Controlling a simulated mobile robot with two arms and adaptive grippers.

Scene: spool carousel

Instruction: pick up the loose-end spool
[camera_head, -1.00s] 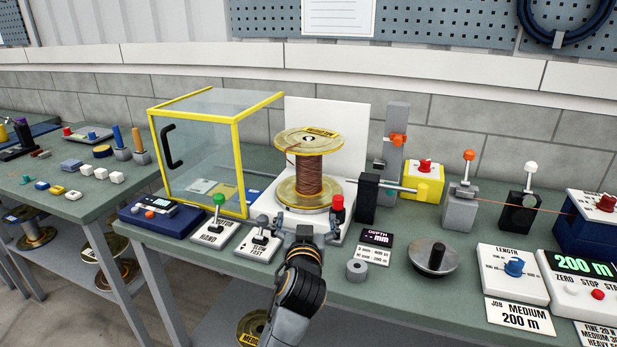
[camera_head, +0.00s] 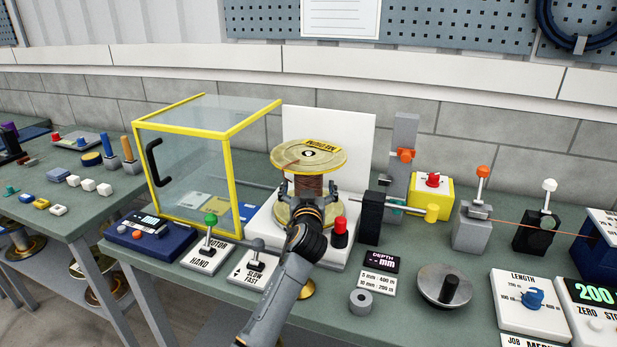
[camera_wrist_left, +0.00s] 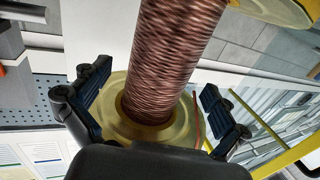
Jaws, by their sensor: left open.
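The spool (camera_head: 309,156) stands upright on the white machine base (camera_head: 268,228), with gold flanges, a "MEDIUM" label on top and copper wire around its core. My left gripper (camera_head: 310,188) is at the core's height, its fingers on either side of the wire. In the left wrist view the wire-wound core (camera_wrist_left: 172,65) runs between the open finger pads (camera_wrist_left: 155,100), with visible gaps beside it. A thin reddish strand shows beside the core near the lower flange. My gripper hides part of the lower flange in the head view. My right gripper is not in view.
A yellow-framed clear guard box (camera_head: 231,170) stands close on the left. A black block with a rod (camera_head: 371,217) and a red knob (camera_head: 340,230) are close on the right. A lever box (camera_head: 206,253) and a grey disc (camera_head: 445,286) lie nearer the front.

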